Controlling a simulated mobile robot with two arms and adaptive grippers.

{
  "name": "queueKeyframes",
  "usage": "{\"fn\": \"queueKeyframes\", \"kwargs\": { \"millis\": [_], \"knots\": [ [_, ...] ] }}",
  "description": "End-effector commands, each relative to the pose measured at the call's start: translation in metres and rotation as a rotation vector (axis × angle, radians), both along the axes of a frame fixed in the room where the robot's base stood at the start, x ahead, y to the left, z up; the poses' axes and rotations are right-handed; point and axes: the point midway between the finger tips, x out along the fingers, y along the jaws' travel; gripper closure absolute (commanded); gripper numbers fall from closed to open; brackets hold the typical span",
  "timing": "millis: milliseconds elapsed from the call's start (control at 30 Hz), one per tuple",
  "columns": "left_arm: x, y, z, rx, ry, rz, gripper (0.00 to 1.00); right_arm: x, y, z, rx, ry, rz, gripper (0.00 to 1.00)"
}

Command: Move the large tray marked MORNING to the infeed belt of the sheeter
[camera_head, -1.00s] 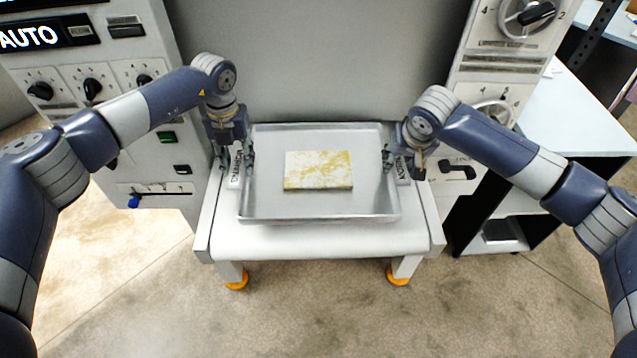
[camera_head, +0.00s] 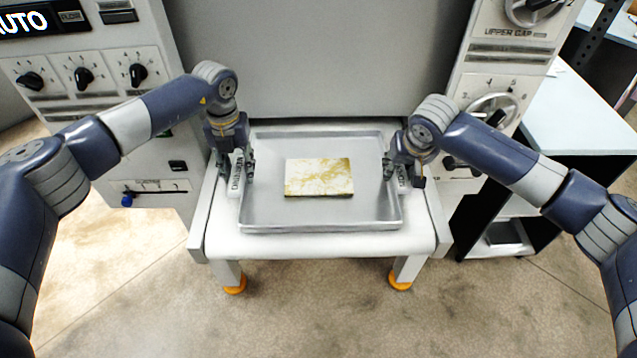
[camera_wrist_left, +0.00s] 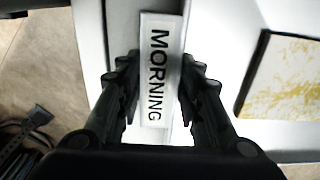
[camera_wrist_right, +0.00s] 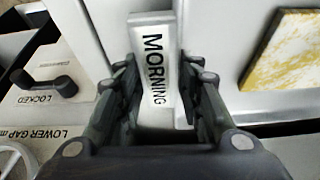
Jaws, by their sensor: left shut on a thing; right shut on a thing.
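The large metal tray (camera_head: 270,217) is at the white infeed belt (camera_head: 320,246) of the sheeter, with a flat pale yellow-marbled slab (camera_head: 319,177) in it. I cannot tell whether its underside touches the belt. My left gripper (camera_head: 236,165) is shut on the tray's left rim, astride a label (camera_wrist_left: 158,75) reading MORNING. My right gripper (camera_head: 397,168) is shut on the right rim at a matching MORNING label (camera_wrist_right: 156,70). The slab's edge also shows in the left wrist view (camera_wrist_left: 285,80) and the right wrist view (camera_wrist_right: 282,52).
The sheeter's left control panel (camera_head: 100,85) and right panel (camera_head: 500,75) flank the belt. A grey panel (camera_head: 310,60) rises behind the tray. A light blue-topped table (camera_head: 580,125) stands at right. The floor in front is clear.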

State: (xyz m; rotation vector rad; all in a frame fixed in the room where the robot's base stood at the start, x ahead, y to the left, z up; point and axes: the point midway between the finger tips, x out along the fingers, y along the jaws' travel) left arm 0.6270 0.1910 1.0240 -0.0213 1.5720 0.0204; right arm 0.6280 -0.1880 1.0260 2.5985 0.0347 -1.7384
Motion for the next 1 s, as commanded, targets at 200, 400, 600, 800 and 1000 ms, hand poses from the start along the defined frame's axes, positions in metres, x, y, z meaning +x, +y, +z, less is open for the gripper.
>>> {"fn": "queueKeyframes", "kwargs": {
  "millis": [200,400,600,800,1000],
  "knots": [
    [0.0,0.001,-0.003,0.002,0.0,0.001,0.46,0.0,-0.001,-0.003,-0.002,0.0,0.0,0.46],
    [0.0,0.001,-0.003,0.001,0.0,0.0,0.46,0.0,0.0,-0.003,-0.001,0.0,0.0,0.46],
    [0.001,0.0,0.004,0.0,-0.002,0.0,0.46,0.0,0.0,-0.003,0.0,0.0,0.0,0.46],
    [0.001,0.0,0.04,0.0,-0.004,0.001,0.46,0.0,0.0,-0.003,0.0,0.0,0.0,0.46],
    [0.001,0.0,0.082,0.001,-0.004,0.0,0.46,0.0,0.0,-0.003,0.0,0.0,0.0,0.46]
  ]
}}
